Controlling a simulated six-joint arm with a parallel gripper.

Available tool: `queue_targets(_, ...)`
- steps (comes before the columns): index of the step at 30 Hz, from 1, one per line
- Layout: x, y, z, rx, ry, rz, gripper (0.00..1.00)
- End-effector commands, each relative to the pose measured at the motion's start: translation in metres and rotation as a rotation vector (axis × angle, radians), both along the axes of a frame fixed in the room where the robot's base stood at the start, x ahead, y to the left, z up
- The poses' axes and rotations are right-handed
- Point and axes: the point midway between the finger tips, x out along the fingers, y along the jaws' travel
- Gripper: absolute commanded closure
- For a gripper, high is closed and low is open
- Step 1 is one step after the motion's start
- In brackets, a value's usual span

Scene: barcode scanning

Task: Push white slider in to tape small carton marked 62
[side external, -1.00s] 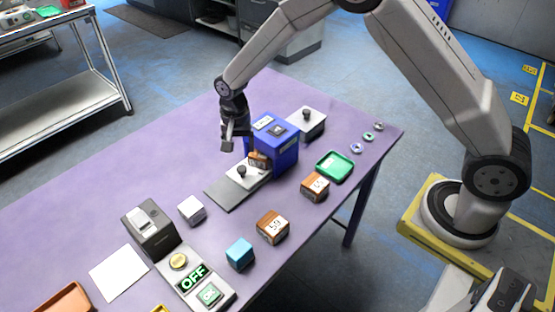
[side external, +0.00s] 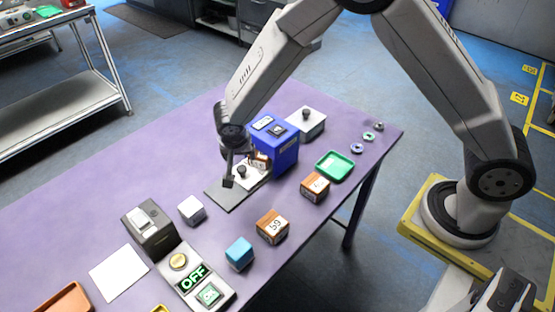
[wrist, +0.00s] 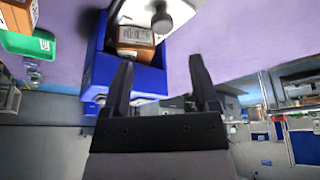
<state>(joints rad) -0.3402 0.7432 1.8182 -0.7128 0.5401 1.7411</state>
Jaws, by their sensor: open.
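The white slider (side external: 248,179) with a black knob lies on a dark grey plate in front of the blue taping machine (side external: 284,157). A small brown carton (side external: 262,158) sits between slider and machine; its number is not legible. My gripper (side external: 228,181) is low at the slider's outer left end, pointing down; I cannot tell whether it touches. In the wrist view, my gripper (wrist: 162,62) has its fingers apart with nothing between them. The slider (wrist: 140,12), its knob, the carton (wrist: 136,36) and the blue machine (wrist: 135,80) show above and left of the fingers.
A carton marked 59 (side external: 272,227), another brown carton (side external: 315,187), a blue cube (side external: 239,253) and a white cube (side external: 191,209) stand nearer the front. A green tray (side external: 335,166) is at the right. A grey block with a knob (side external: 308,123) stands behind the machine. The table's left back is clear.

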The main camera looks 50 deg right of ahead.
Motion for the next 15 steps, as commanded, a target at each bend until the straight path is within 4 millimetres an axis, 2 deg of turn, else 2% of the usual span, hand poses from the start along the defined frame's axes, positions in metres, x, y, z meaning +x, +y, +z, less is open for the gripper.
queue_targets(15,0.0003,0.0019,-0.0054,-0.005,-0.021,0.006,0.23)
